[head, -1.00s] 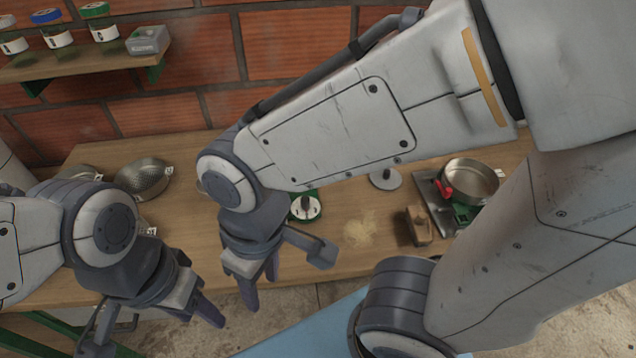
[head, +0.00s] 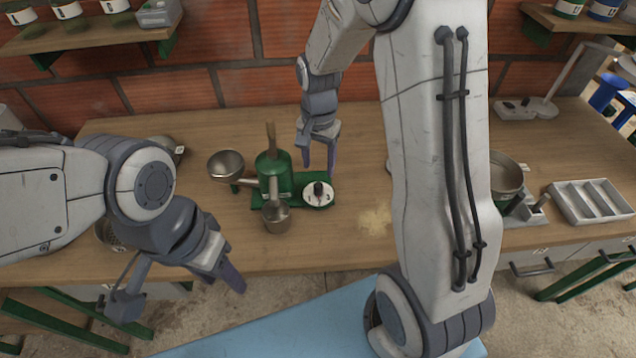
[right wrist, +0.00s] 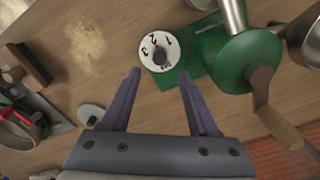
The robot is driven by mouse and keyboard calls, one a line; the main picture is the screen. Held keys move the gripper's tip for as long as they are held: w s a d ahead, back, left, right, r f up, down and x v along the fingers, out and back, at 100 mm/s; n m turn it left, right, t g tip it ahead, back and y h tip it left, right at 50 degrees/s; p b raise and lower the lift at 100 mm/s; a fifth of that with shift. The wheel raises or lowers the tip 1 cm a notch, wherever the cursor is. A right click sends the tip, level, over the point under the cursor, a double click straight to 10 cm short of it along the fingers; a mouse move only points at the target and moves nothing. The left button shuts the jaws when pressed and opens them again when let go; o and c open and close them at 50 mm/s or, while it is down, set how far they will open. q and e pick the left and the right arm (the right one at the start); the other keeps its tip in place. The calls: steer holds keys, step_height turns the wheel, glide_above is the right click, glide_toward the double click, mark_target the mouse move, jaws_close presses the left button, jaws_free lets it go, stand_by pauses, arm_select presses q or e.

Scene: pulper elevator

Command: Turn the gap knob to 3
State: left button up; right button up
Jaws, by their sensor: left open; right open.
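The gap knob is a dark knob (head: 318,190) on a white round dial on the green pulper base. In the right wrist view the knob (right wrist: 159,54) sits mid-dial, with 1, 2 and 3 around it; I cannot tell which number it points to. My right gripper (head: 319,168) is open and empty, pointing down just behind the dial. In its wrist view, the fingers (right wrist: 160,75) stand apart on either side of the dial's near edge, not touching it. My left gripper (head: 228,278) is open and empty, in front of the table edge.
The green pulper body (head: 273,174) with its upright handle stands just left of the dial, a metal cup (head: 277,216) before it and a bowl (head: 227,165) further left. A pan (head: 506,176) and a tray (head: 590,202) are at right. Brown grounds (head: 374,221) lie on the table.

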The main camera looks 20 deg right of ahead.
mark_target(319, 185)
step_height(319, 185, down, 8)
steer(key=shift+s+f, duration=0.1)
stand_by(0.4)
jaws_close()
